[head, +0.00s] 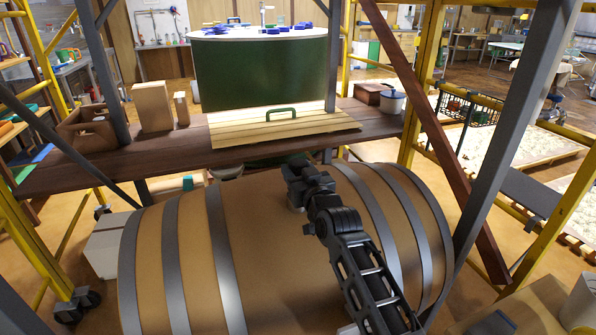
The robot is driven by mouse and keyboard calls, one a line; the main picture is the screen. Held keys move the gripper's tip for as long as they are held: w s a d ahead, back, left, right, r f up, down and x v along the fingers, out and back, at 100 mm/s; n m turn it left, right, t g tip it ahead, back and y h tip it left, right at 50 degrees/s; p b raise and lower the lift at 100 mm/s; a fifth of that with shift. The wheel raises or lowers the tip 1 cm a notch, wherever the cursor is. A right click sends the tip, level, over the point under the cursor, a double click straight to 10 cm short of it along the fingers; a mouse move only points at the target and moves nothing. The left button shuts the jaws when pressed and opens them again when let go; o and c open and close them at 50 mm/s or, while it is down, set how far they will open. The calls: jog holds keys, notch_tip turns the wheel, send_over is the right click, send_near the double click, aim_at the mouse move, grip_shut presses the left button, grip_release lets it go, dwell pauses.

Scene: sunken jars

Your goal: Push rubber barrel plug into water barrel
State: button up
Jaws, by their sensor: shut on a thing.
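The water barrel (268,265) lies on its side, tan with several grey hoops, and fills the lower middle of the head view. My gripper (299,188) is over the upper side of the barrel, right of its middle. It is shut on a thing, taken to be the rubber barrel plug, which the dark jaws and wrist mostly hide.
A dark wooden shelf (180,163) runs behind the barrel, bearing a slatted board (285,130) with a green handle, boxes (152,106) and a white lidded pot (392,101). Yellow posts and dark diagonal braces (440,140) frame both sides.

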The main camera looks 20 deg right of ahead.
jog(key=shift+f+b, duration=0.95)
jog(key=shift+f, duration=0.2)
jog(key=shift+f, duration=0.1)
jog(key=shift+f+b, duration=0.65)
jog(key=shift+b, duration=0.05)
jog(key=o, duration=1.1)
jog(key=shift+s, duration=0.1)
jog(key=shift+s+d, duration=0.15)
jog(key=shift+s, duration=3.7)
